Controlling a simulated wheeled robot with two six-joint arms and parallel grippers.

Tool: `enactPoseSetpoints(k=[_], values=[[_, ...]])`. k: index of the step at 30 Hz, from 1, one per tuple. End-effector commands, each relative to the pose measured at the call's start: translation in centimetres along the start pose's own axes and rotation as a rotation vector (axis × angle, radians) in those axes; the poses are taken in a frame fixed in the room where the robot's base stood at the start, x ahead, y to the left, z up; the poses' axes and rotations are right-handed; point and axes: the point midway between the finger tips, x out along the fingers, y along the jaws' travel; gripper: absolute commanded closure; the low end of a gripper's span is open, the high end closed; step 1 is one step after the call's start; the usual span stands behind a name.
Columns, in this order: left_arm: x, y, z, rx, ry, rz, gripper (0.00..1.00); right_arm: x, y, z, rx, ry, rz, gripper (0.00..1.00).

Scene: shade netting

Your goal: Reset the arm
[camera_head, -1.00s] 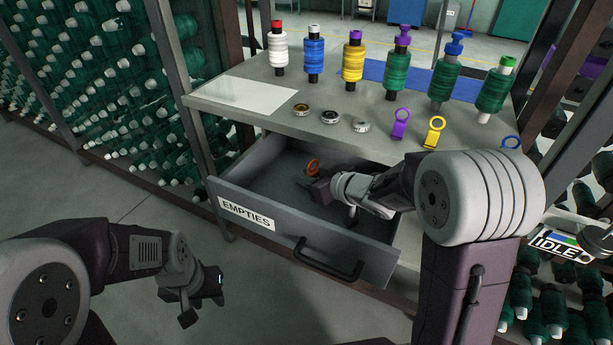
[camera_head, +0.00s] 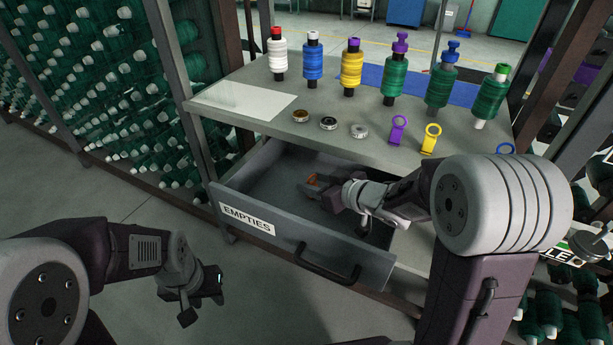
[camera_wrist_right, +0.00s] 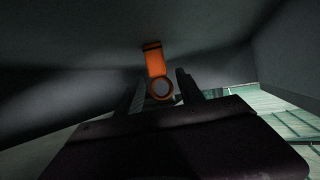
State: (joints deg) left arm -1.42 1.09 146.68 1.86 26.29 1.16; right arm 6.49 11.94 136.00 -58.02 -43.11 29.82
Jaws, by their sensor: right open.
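My right arm reaches over the open drawer marked EMPTIES (camera_head: 300,249). My right gripper (camera_head: 318,187) is inside the drawer, low over its floor, with its fingers apart. An orange tag with a ring (camera_wrist_right: 157,72) lies in the drawer just ahead of the fingertips in the right wrist view; its ring end shows near the gap between the fingers (camera_wrist_right: 160,88). In the head view the orange tag (camera_head: 313,180) is mostly hidden by the gripper. My left gripper (camera_head: 218,285) hangs low at the left, away from the drawer; its jaw opening is not clear.
Above the drawer is a grey table (camera_head: 245,75) with several thread spools along its back. Three small round discs (camera_head: 329,123), a purple tag (camera_head: 397,130) and a yellow tag (camera_head: 430,138) lie near its front. A drawer handle (camera_head: 330,262) juts forward. Spool racks stand left.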

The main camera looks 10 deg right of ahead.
Motion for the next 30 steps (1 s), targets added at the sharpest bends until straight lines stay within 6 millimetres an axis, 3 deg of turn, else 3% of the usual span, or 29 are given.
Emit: enactPoseSetpoints(k=[1,6,22,30], values=[[-1.1,0.0,-0.1,0.0,0.0,0.0,0.64,-1.4,0.1,-0.6,0.003,0.001,0.004,0.56],[-1.9,0.0,-0.2,0.0,0.0,0.0,0.64,-3.4,0.1,-0.2,0.001,0.0,0.002,0.56],[-2.0,0.0,-0.2,0.0,0.0,0.0,0.64,-3.7,0.0,-0.1,0.0,0.001,-0.001,0.56],[-7.2,0.1,-0.8,0.0,0.0,0.0,0.64,-6.0,0.0,-4.9,0.0,0.001,-0.001,0.56]])
